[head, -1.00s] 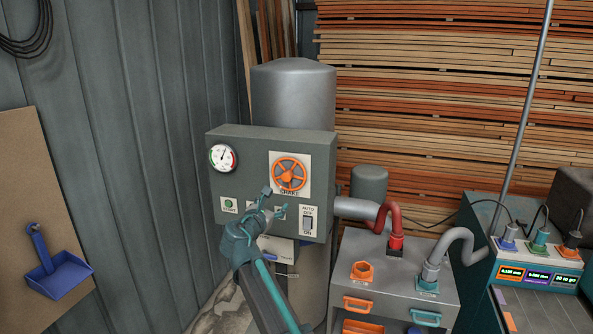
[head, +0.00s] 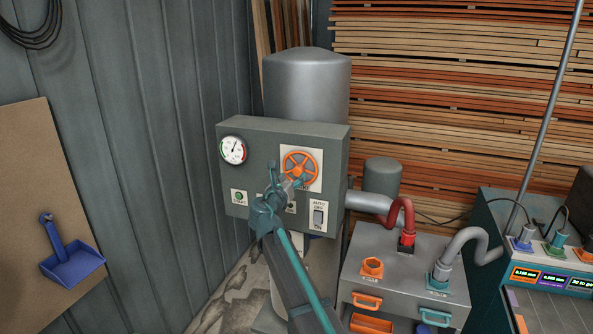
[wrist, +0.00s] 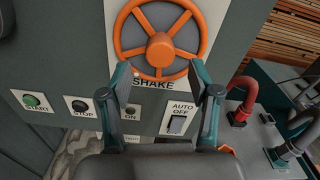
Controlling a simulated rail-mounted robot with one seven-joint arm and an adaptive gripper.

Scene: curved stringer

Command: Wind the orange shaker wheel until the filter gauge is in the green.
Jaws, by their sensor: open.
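The orange shaker wheel (head: 300,162) is on a white plate on the front of the grey control box, above the word SHAKE. It fills the top middle of the wrist view (wrist: 160,48). My gripper (head: 286,177) is open and empty, just in front of and below the wheel. In the wrist view its fingertips (wrist: 161,74) lie either side of the lower rim; I cannot tell whether they touch it. The round filter gauge (head: 233,150) is left of the wheel, with green at its left and red at its right. Its needle points roughly upward, apparently outside the green.
Below the wheel are a green START button (wrist: 34,101), a STOP button (wrist: 79,105) and an AUTO/OFF/ON switch (wrist: 177,121). A grey cabinet (head: 400,262) with red and grey hoses stands to the right. A blue dustpan (head: 73,265) hangs at the left.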

